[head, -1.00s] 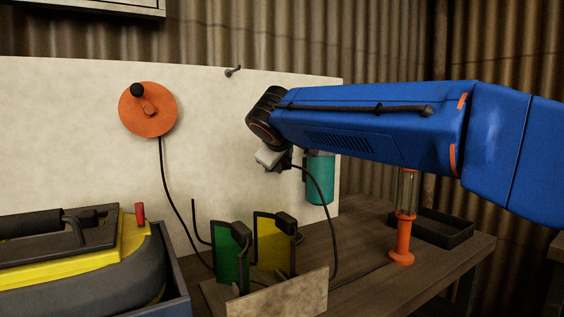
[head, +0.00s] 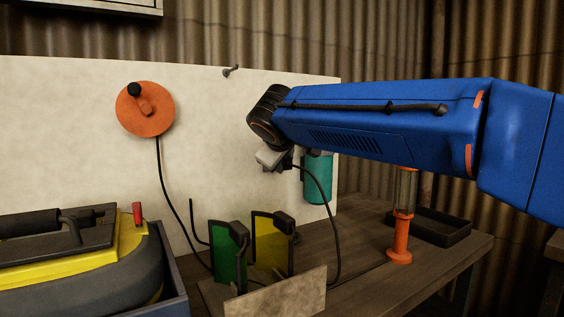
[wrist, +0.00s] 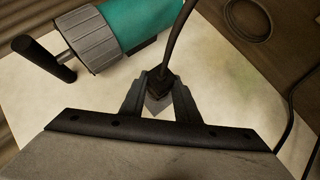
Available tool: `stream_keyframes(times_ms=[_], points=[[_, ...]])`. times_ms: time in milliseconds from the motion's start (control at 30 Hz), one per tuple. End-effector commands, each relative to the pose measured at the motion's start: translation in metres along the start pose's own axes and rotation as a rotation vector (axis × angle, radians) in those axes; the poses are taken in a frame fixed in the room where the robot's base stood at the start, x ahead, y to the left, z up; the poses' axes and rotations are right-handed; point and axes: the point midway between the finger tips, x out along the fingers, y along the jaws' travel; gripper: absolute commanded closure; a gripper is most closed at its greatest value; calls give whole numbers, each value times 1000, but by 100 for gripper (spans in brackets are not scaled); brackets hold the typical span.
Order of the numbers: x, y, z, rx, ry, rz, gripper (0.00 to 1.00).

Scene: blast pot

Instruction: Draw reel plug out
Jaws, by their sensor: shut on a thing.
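My gripper (wrist: 159,92) is shut on a dark plug (wrist: 160,83) with a black cable (wrist: 179,38) leaving its far end, in the wrist view. A pale pointed patch shows between the fingers below the plug. In the head view my wrist and gripper (head: 283,163) are in front of the white board, beside a teal cylinder (head: 318,183). The plug is too small there to make out, and I cannot tell whether it still sits in a socket. The cable (head: 329,205) loops down to the bench. An orange reel (head: 147,118) with a black knob hangs on the board.
In the wrist view the teal cylinder (wrist: 145,20) has a grey collar and a black T-handle close by. Green (head: 227,255) and yellow (head: 271,245) plates stand below my gripper. An orange-based glass tube (head: 400,237) and a dark tray (head: 443,228) stand right. A yellow-and-black case (head: 140,265) is left.

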Motion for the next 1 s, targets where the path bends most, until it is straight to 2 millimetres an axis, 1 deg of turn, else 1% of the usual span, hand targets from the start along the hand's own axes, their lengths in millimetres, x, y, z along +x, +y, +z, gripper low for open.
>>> stream_keyframes(times_ms=[700,1000], points=[[-20,0,21,-1,0,0,98],[-22,0,23,0,0,0,98]])
